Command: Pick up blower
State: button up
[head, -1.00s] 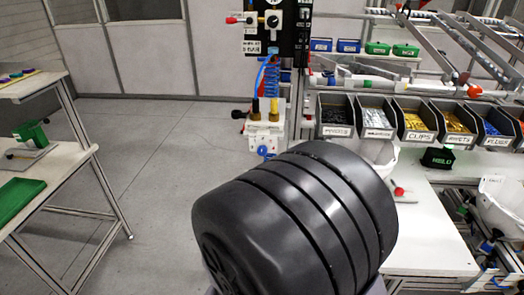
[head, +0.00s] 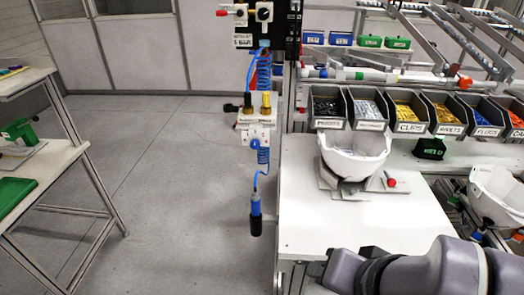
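The blower (head: 256,212) is a blue tool with a black lower end. It hangs upright on a coiled blue hose (head: 262,158) below a white valve block (head: 257,122), just left of the workbench's edge. Part of my arm shows at the bottom right over the bench, well to the right of the blower and apart from it. My gripper cannot be made out in this view.
A white helmet shell (head: 355,156) sits on a fixture on the white workbench (head: 330,222). Labelled parts bins (head: 408,112) line the back. A second shell (head: 494,190) stands at the right. A side table (head: 60,165) is at the left. The floor between is clear.

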aim_at(255, 205)
jog(key=i+j+z, duration=0.1)
jog(key=j+z, duration=0.25)
jog(key=j, duration=0.6)
jog(key=j+z, duration=0.3)
jog(key=j, duration=0.6)
